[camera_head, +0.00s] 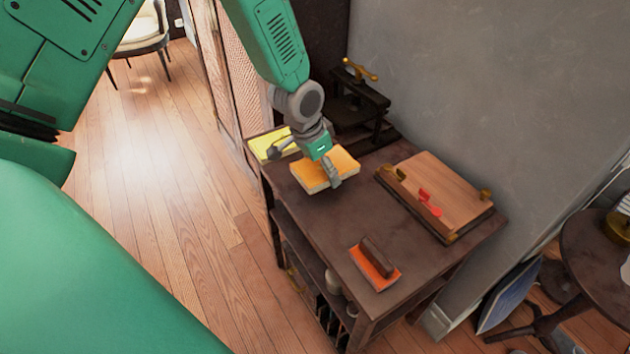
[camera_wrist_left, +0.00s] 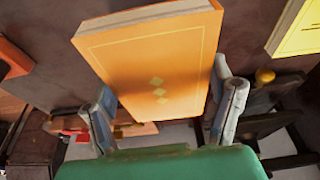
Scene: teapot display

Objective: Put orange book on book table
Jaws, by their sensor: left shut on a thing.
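The orange book (camera_head: 338,163) is between the fingers of my left gripper (camera_head: 311,165), over the far left part of the dark book table (camera_head: 345,215). In the left wrist view the orange book (camera_wrist_left: 150,62) shows its cover with small diamond marks, and one finger of my left gripper (camera_wrist_left: 165,108) stands at each side of it. The gripper is shut on the book. The book looks roughly flat in the head view. I cannot tell whether its underside touches the tabletop. My right gripper is not in view.
A yellow book (camera_head: 268,146) lies at the table's far left corner. A wooden board press (camera_head: 435,188) stands at the right, and a dark iron press (camera_head: 357,105) at the back. A red-orange pad with a brown block (camera_head: 376,262) lies near the front. The table's middle is clear.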

